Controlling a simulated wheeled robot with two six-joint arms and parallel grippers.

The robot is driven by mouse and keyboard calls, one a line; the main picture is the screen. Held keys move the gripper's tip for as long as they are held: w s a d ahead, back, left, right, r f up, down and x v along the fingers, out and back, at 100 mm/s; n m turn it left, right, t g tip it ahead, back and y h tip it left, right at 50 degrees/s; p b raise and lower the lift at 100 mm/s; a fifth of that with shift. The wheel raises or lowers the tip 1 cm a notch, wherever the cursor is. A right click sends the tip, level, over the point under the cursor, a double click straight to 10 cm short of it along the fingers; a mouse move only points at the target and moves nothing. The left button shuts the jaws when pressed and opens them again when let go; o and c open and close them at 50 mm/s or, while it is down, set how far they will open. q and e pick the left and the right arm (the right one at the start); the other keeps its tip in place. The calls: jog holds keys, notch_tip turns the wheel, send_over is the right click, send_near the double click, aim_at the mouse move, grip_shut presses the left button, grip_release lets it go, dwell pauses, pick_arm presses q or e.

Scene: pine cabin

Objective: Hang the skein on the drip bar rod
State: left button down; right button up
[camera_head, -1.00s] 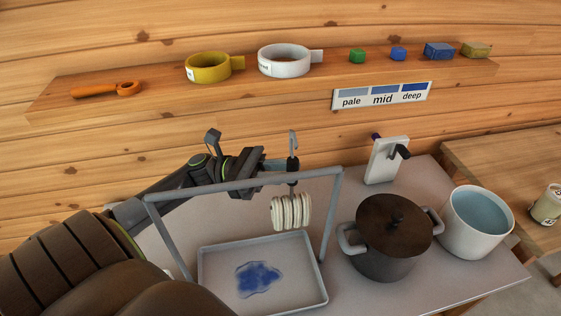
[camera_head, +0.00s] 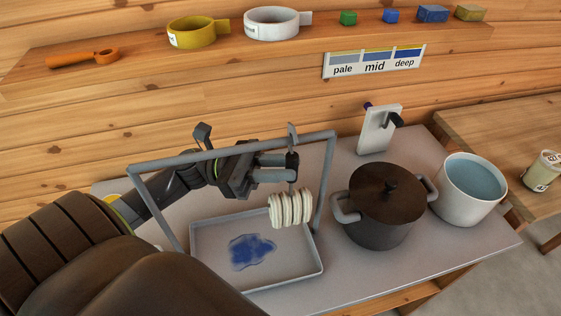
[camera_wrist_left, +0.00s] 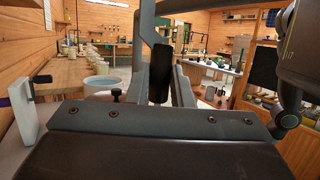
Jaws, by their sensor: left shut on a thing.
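The cream skein (camera_head: 290,210) hangs below a dark-gripped metal hook (camera_head: 292,161). My left gripper (camera_head: 284,168) is shut on that hook's dark grip. The grip also shows in the left wrist view (camera_wrist_left: 160,74). The grey drip bar rod (camera_head: 228,153) spans the top of a frame over the tray. The hook's upper end shows just above the rod's line near its right end; I cannot tell whether they touch. The skein is in the air, in front of the right post in the picture. My right gripper is not in view.
A grey tray (camera_head: 205,268) with a blue stain lies below the rod. A lidded brown pot (camera_head: 380,213) and a white water bucket (camera_head: 461,207) stand to the right. A white stand (camera_head: 378,130) is behind the pot. A wall shelf (camera_head: 140,66) runs above.

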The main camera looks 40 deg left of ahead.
pick_arm(q)
jog(key=shift+f, duration=0.2)
jog(key=c, duration=1.2)
grip_release()
jog(key=p+v, duration=0.6)
jog(key=v, duration=1.1)
jog(key=shift+s+a, duration=0.15)
jog(key=shift+a, duration=0.05)
